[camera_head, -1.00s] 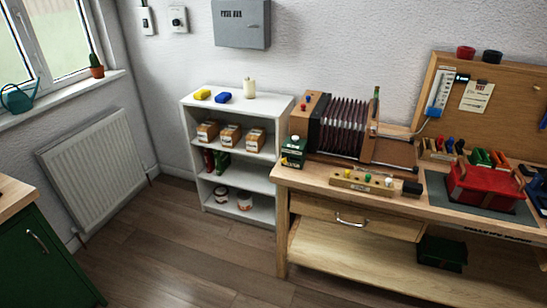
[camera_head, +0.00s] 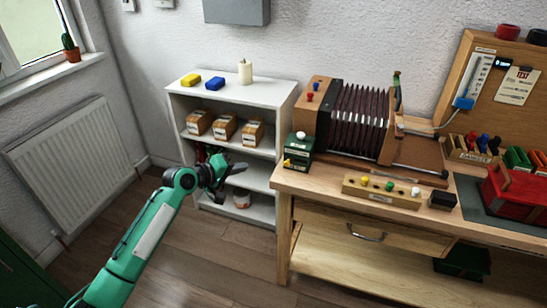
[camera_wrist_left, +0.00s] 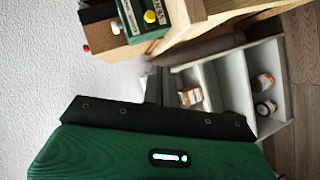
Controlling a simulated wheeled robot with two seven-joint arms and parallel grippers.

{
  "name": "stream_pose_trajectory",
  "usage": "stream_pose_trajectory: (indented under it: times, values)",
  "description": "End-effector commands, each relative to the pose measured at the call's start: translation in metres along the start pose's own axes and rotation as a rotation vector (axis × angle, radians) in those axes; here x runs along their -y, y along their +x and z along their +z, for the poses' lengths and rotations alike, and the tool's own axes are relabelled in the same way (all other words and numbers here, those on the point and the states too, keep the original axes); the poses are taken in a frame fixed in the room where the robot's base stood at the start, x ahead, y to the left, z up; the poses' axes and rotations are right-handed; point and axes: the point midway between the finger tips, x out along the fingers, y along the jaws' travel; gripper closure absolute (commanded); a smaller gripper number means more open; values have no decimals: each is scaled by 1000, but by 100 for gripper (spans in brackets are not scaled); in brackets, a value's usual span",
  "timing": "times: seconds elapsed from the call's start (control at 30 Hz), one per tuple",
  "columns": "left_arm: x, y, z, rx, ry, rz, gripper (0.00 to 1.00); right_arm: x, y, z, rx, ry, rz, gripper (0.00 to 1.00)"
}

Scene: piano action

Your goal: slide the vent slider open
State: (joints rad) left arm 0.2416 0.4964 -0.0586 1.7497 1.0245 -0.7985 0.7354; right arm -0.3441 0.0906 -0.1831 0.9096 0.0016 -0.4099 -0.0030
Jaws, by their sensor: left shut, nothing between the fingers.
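I cannot tell for sure which part is the vent slider. A bellows unit (camera_head: 360,118) with wooden ends stands on the workbench. A white scale plate with a blue piece (camera_head: 464,103) is on the wooden back panel, with a tube leading toward the bellows. A small green box (camera_head: 298,150) with a white knob and a yellow knob sits at the bench's left end; the box also shows at the top of the left wrist view (camera_wrist_left: 132,33). My left gripper (camera_head: 236,169) is shut and empty, in front of the white shelf, left of the bench. My right gripper is out of view.
The white shelf (camera_head: 283,88) holds cartons, yellow and blue blocks and a candle. A wooden strip with coloured knobs (camera_head: 381,190) and a black block (camera_head: 443,201) lie along the bench front. A red toolbox (camera_head: 514,194) is at right. The floor before the bench is clear.

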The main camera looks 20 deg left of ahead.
Motion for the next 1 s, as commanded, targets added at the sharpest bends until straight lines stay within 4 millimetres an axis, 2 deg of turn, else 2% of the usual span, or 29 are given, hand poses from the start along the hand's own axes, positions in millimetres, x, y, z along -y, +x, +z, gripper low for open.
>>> stream_pose_trajectory:
  times: [0.03,0.17,0.57,0.77,1.0]
  values:
    - [-9,-3,-1,5,0,15,100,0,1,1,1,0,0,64]
    - [-20,-6,-1,13,-5,31,100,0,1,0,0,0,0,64]
    - [-20,-1,-2,11,-6,31,100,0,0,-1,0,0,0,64]
    - [-22,30,-2,12,-9,32,100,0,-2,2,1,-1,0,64]
    - [-23,79,-1,12,-8,30,100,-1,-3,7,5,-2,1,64]
